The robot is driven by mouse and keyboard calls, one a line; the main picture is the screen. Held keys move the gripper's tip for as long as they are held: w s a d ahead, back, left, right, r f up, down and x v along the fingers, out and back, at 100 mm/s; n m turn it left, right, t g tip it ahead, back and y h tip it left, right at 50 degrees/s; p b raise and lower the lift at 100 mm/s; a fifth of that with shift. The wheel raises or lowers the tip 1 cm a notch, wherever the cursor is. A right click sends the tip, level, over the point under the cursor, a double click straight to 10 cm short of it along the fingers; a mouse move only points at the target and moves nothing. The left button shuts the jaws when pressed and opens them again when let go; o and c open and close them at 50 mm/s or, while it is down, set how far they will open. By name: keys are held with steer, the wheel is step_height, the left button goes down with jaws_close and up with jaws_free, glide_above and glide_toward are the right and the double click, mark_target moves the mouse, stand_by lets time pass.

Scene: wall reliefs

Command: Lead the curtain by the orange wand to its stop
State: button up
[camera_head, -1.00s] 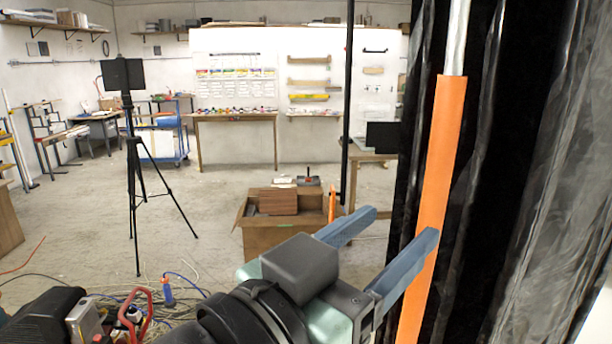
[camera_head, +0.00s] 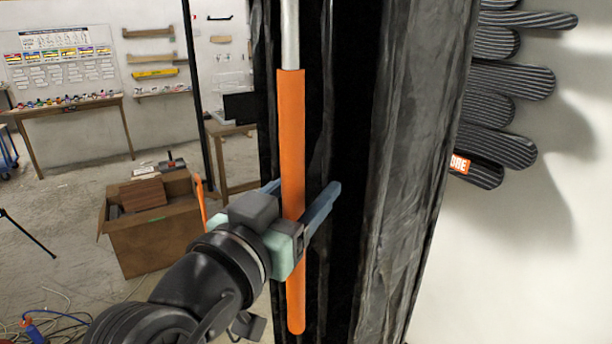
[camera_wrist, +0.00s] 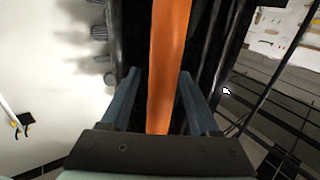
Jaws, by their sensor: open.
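The orange wand (camera_head: 291,140) hangs upright from a pale rod in front of the dark curtain (camera_head: 395,150). My gripper (camera_head: 305,190) is open, with one blue-grey finger on each side of the wand in the head view. In the wrist view the wand (camera_wrist: 168,65) runs down between the two spread fingers (camera_wrist: 157,88), with a gap visible on either side. The curtain (camera_wrist: 135,30) lies behind it. Whether either finger touches the wand cannot be told.
Striped grey wall reliefs (camera_head: 505,85) stick out from the white wall at right. A cardboard box (camera_head: 155,240) stands on the floor at left, near a thin black pole (camera_head: 200,100). Cables (camera_head: 50,315) lie on the floor at lower left.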

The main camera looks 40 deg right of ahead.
steer(key=shift+w+d, duration=0.15)
steer(key=shift+d, duration=0.2)
steer(key=shift+c, duration=0.4)
jaws_close()
stand_by(0.9)
